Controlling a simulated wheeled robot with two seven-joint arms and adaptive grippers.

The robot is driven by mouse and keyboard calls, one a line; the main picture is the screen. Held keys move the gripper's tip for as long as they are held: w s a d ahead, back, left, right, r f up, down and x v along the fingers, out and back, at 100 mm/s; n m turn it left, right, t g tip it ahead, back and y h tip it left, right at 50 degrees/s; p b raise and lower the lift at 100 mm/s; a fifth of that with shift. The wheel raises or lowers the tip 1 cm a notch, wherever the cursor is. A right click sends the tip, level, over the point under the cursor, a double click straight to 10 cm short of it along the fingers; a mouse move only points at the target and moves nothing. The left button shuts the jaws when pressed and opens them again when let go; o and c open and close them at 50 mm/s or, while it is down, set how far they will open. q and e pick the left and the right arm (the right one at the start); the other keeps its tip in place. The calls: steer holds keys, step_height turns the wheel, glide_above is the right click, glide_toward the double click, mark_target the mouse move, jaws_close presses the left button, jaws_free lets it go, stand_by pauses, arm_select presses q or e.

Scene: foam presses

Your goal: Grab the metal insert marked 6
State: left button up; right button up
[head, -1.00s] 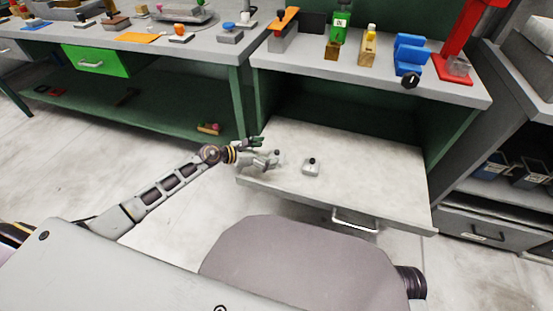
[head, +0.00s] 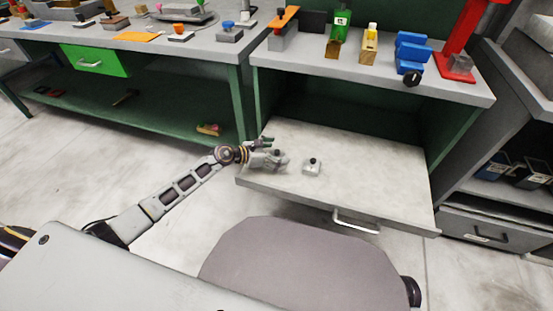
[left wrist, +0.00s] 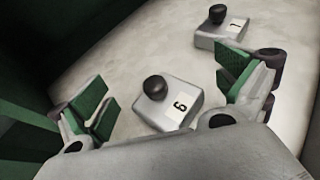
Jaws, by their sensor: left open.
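The metal insert marked 6 (left wrist: 162,110) is a grey block with a black round knob and a white label. It sits on the pulled-out drawer's pale surface. In the left wrist view it lies between the spread green-padded fingers of my left gripper (left wrist: 170,92), with a gap on both sides. In the head view my left gripper (head: 271,153) is over the drawer's left part, partly hiding this insert. My left gripper is open and holds nothing. A second insert (head: 312,168), with a label like 1 or 7, stands to the right; it also shows in the left wrist view (left wrist: 221,35). My right gripper is out of view.
The open drawer (head: 370,185) has bare room to its right. A green bench leg stands left of the drawer.

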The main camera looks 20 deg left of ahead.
arm_select(q)
steer(key=shift+c, duration=0.3)
steer(key=c, duration=1.2)
steer(key=shift+r, duration=0.2)
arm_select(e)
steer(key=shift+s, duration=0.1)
arm_select(q)
steer(key=shift+r+p, duration=0.35)
steer(key=shift+r, duration=0.15)
step_height(320, 180, up, 9)
steer(key=p, duration=0.4)
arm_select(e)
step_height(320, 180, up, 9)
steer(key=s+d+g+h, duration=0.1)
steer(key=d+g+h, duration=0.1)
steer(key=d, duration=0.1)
arm_select(q)
step_height(320, 180, up, 6)
steer(key=p, duration=0.2)
glide_above(278, 152)
steer(key=shift+w+r+p, duration=0.1)
steer(key=shift+r+p, duration=0.2)
steer(key=shift+r, duration=0.55)
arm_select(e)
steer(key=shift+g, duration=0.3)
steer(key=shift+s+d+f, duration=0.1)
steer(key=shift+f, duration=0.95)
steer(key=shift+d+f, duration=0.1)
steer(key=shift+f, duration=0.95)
